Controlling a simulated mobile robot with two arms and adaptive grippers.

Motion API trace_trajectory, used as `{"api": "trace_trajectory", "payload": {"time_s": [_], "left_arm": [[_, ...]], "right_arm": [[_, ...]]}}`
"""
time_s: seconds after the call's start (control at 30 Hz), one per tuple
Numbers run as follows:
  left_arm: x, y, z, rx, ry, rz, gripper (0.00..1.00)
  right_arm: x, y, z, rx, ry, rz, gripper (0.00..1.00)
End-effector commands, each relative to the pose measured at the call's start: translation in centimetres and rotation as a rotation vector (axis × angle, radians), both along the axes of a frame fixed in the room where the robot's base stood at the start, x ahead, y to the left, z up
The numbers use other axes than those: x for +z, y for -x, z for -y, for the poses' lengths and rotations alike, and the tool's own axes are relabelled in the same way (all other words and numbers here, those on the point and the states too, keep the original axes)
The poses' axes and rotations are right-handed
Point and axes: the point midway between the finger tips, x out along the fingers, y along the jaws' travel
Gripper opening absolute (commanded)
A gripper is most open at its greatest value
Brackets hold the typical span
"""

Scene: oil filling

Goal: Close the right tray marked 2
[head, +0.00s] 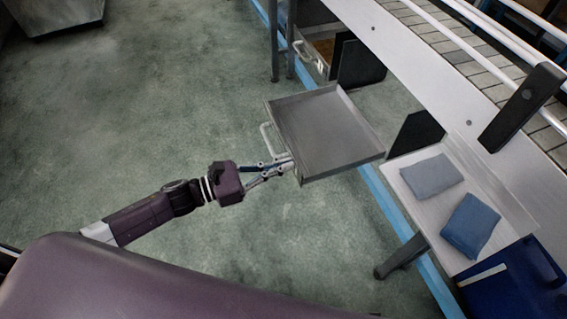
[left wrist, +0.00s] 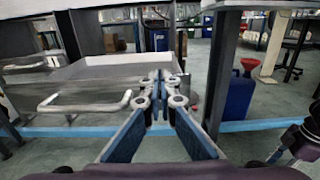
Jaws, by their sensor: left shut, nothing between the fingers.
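A grey metal tray (head: 322,125) is pulled out from under the bench in the head view. Its pale bar handle (head: 266,138) is on the front face, towards the left. No number can be read on it. My left gripper (head: 288,161) is shut and empty, with its tips at the tray's front face beside the handle, not around it. In the left wrist view the shut fingertips (left wrist: 160,82) are right of the handle (left wrist: 85,104), in front of the tray (left wrist: 125,67). Whether they touch it, I cannot tell.
Another drawer (head: 311,58) with a handle sits further back under the bench. A white shelf (head: 415,205) holds a grey cloth (head: 431,176) and a blue cloth (head: 470,225). A blue container (head: 515,285) stands at lower right. The floor left of the tray is clear.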

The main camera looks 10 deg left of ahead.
Motion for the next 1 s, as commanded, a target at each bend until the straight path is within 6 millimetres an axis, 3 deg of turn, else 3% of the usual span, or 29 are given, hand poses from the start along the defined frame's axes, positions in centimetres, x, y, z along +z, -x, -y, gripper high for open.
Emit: {"api": "trace_trajectory", "payload": {"time_s": [0.57,0.77,1.0], "left_arm": [[0.0,-0.6,0.8,-0.001,0.001,0.002,0.0],[-0.1,-2.2,3.3,-0.001,0.004,0.005,0.0],[-0.2,-5.5,8.1,-0.001,0.003,0.007,0.0]], "right_arm": [[-0.3,0.2,-0.1,0.002,0.001,-0.011,0.4],[2.2,-2.2,-0.7,-0.004,-0.008,0.02,0.4],[6.8,-5.0,-0.9,-0.009,-0.01,0.051,0.4]]}}
